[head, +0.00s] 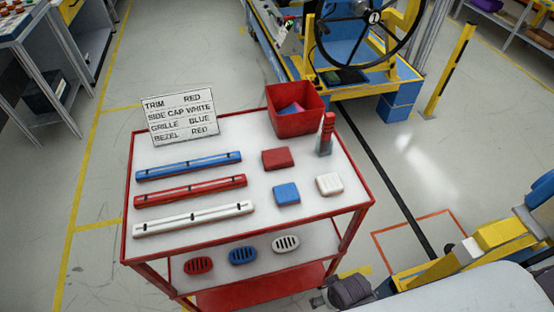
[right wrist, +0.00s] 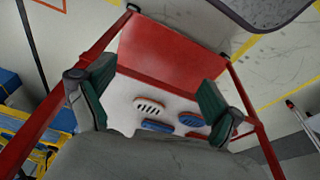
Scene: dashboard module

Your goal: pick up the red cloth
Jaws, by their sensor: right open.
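A red flat square piece (head: 277,158) lies on the white top of the cart (head: 165,157); I cannot tell if it is folded cloth. A red open bin (head: 296,122) at the cart's far right corner holds blue and pinkish pieces (head: 291,108), not clear enough to name. My right gripper (head: 322,300) is low at the front right of the cart, apart from these things. In the right wrist view its two fingers (right wrist: 155,97) are spread, with slotted oval pieces (right wrist: 149,106) beyond them. My left gripper is not in view.
Blue (head: 286,194) and white (head: 329,184) squares lie near the red one. Blue, red and white bars (head: 192,220) lie at left, below a sign (head: 180,117). A red-topped bottle (head: 326,135) stands at right. Slotted ovals (head: 242,255) lie lower in front.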

